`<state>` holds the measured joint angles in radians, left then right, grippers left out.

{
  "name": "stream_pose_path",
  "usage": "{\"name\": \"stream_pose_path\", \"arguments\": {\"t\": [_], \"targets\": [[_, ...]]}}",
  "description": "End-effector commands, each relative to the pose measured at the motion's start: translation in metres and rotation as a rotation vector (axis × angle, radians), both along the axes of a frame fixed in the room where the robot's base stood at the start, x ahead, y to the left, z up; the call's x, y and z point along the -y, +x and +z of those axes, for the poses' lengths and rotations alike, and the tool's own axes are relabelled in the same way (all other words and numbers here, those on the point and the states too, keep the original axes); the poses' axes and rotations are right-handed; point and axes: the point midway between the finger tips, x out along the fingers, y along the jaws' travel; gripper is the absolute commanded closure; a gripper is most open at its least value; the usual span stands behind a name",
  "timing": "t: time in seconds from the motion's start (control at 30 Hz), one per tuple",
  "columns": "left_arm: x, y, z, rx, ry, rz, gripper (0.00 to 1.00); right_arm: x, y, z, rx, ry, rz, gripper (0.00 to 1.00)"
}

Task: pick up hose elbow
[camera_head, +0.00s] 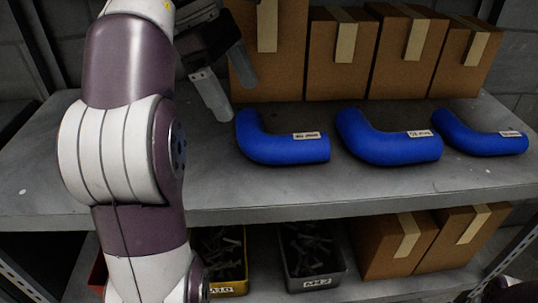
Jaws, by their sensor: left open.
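Three blue hose elbows lie in a row on the upper grey shelf: a left elbow (283,146), a middle elbow (388,143) and a right elbow (481,135). Each bends at its left end and bears a small white label that is too small to read. My left gripper (236,93) is open, its two grey fingers pointing down above the shelf, just left of and above the upturned end of the left elbow. It appears empty and apart from the elbow. My left arm covers the left part of the shelf. My right gripper is not clearly seen.
Several cardboard boxes (402,55) stand along the back of the upper shelf (400,190), close behind the elbows. The shelf's front strip is clear. Below are a yellow bin (229,289), a dark bin (316,283) of small parts, and more boxes (394,245).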

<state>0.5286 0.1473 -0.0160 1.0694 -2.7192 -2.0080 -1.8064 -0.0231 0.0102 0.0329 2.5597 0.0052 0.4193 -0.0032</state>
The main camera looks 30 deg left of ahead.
Motion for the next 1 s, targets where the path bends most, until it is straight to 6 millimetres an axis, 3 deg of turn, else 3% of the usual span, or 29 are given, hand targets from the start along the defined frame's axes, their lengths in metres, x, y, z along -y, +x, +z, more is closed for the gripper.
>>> {"name": "stream_pose_path", "arguments": {"t": [0.03, 0.2, 0.37, 0.63, 0.87, 1.0], "targets": [[0.005, 0.001, -0.026, 0.0, 0.001, -0.004, 0.09, 0.0, 0.0, -0.028, -0.001, 0.0, 0.0, 0.37], [0.018, 0.005, -0.054, 0.001, -0.001, -0.002, 0.09, 0.0, -0.001, -0.059, -0.002, 0.0, 0.0, 0.37], [0.024, 0.008, -0.061, 0.001, -0.002, -0.001, 0.09, 0.0, 0.0, -0.067, -0.001, 0.0, 0.0, 0.37], [0.043, 0.017, -0.102, 0.0, -0.003, -0.001, 0.09, 0.0, 0.0, -0.102, -0.001, 0.0, 0.0, 0.37], [0.044, 0.018, -0.1, 0.002, -0.003, 0.002, 0.09, 0.0, 0.0, -0.099, -0.001, 0.0, 0.0, 0.37], [0.044, 0.018, -0.1, 0.002, -0.003, 0.002, 0.55, 0.0, 0.0, -0.099, -0.001, 0.0, 0.0, 0.37]]}}
